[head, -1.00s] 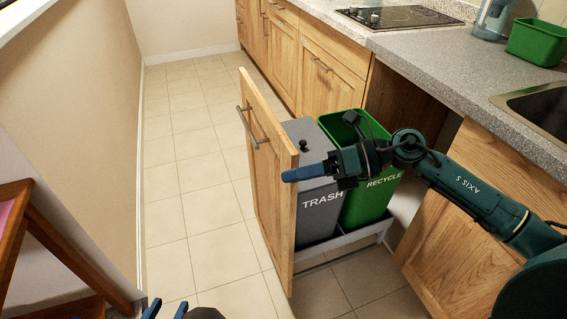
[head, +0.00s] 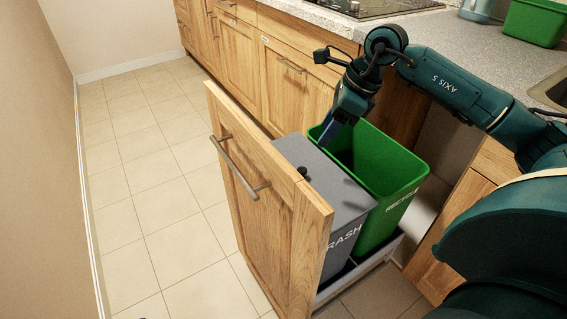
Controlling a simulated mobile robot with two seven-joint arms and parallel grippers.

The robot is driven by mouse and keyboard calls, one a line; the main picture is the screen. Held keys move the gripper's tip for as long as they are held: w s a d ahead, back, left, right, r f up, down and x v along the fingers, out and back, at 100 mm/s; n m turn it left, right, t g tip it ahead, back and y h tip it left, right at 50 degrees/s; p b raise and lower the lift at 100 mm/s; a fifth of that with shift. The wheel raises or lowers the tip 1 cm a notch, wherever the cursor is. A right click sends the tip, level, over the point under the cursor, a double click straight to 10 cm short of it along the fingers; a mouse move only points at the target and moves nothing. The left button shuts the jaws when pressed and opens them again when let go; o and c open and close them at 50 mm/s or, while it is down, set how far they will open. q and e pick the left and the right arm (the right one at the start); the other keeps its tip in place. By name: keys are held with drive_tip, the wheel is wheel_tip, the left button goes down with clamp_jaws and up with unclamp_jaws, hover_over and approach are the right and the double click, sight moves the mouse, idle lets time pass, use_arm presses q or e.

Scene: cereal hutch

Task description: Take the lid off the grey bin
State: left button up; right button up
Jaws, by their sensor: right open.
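The grey bin (head: 345,247), marked TRASH in part, stands in the pulled-out drawer. Its flat grey lid (head: 325,185) is on top, with a small black knob (head: 303,173) near the lid's left side. My right gripper (head: 328,132) is open and empty. It points down near the back of the two bins, behind and to the right of the knob, apart from it. The wooden drawer front hides much of the bin's left side. My left gripper is not in view.
The open green recycle bin (head: 398,205) stands right beside the grey bin. The drawer front (head: 262,215) with its metal handle rises to their left. The counter (head: 440,35) is behind, with a green tub (head: 537,20) on it. Tiled floor (head: 165,190) at left is clear.

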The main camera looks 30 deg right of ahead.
drive_tip(key=b, duration=0.1)
hover_over(303, 169)
drive_tip(key=s+d, duration=0.1)
drive_tip(key=d, duration=0.1)
wheel_tip(303, 169, down, 7)
drive_tip(key=shift+s+a+f, duration=0.1)
drive_tip(key=shift+s+a, duration=0.05)
drive_tip(key=b+x, duration=0.1)
drive_tip(key=x, duration=0.4)
drive_tip(key=shift+s+f, duration=0.15)
drive_tip(key=shift+f, duration=0.1)
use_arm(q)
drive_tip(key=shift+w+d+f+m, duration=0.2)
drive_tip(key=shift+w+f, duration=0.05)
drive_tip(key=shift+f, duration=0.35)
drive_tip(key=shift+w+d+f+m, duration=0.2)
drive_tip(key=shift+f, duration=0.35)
use_arm(e)
drive_tip(key=c, duration=0.9)
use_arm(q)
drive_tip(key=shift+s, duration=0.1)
use_arm(e)
clamp_jaws()
